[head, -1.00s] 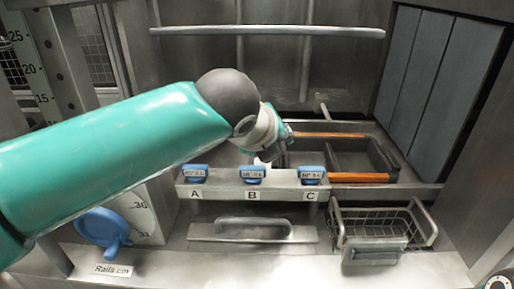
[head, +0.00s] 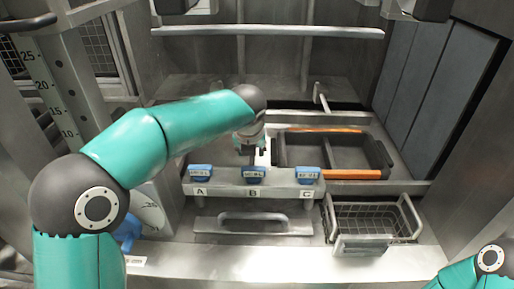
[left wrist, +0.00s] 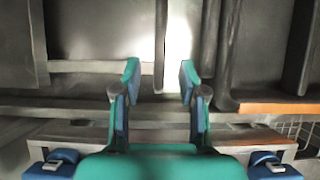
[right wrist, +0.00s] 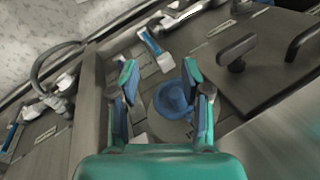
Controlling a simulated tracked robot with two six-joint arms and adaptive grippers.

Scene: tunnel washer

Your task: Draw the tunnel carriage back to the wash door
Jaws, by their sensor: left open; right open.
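The carriage, as far as I can tell, is the dark divided tray (head: 335,147) with orange strips on its front and back edges, in the recess beyond the knob ledge. My left gripper (head: 252,152) is just left of the tray, behind the ledge. In the left wrist view it is open (left wrist: 160,75), with a narrow upright metal bar (left wrist: 161,45) showing between its fingers; contact cannot be told. My right gripper (right wrist: 158,80) is open and empty in its wrist view, above a blue round part (right wrist: 174,98). The wash door cannot be clearly identified.
A ledge (head: 230,188) with blue knobs marked A, B and C runs in front of the tray. A wire basket (head: 372,219) is at the front right, and a flat plate with a bar handle (head: 253,216) left of it. A horizontal rail (head: 265,31) crosses behind.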

